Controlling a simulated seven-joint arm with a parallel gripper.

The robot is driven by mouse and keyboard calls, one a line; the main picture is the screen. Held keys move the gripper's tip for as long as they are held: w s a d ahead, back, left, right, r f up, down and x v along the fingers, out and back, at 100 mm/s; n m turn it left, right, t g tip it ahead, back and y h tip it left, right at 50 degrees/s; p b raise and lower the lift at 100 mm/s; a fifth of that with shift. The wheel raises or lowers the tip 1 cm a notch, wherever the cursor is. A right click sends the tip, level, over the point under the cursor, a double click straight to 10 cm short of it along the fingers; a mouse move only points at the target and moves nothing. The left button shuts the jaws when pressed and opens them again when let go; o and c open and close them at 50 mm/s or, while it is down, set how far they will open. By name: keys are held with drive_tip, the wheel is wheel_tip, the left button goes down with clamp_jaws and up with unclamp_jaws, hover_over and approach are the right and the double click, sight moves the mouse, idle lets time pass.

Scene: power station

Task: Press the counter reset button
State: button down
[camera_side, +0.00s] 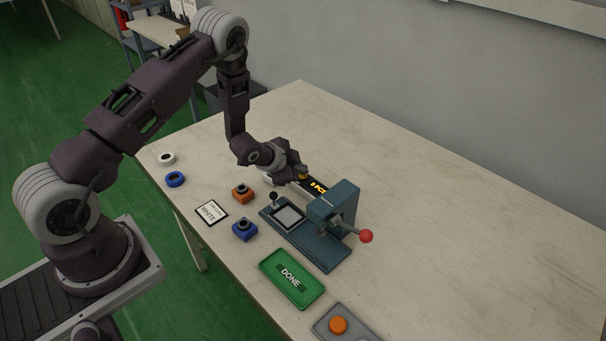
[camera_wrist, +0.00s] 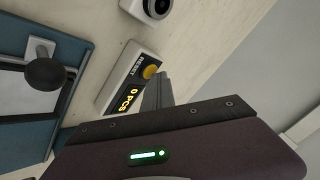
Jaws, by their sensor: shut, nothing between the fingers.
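The counter is a small box with a dark display (camera_side: 318,187) behind the blue-grey press in the side view. In the wrist view its display (camera_wrist: 128,100) reads "0 PCS" in yellow. The round yellow reset button (camera_wrist: 150,72) sits at the end of the counter, beside the word RESET. My gripper (camera_side: 301,173) is low over the button end of the counter. Its fingers (camera_wrist: 160,84) are together and empty, with the tips right beside the button in the wrist view. I cannot tell whether they touch it. In the side view the gripper mostly hides the button.
The blue-grey press (camera_side: 335,203) with a red-knobbed lever (camera_side: 366,236) stands close to the counter. A black knob (camera_wrist: 45,74) is on its base. The right tabletop is clear.

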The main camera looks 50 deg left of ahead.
sight(300, 177)
drive_tip(key=shift+r, duration=0.85)
drive_tip(key=shift+r, duration=2.5)
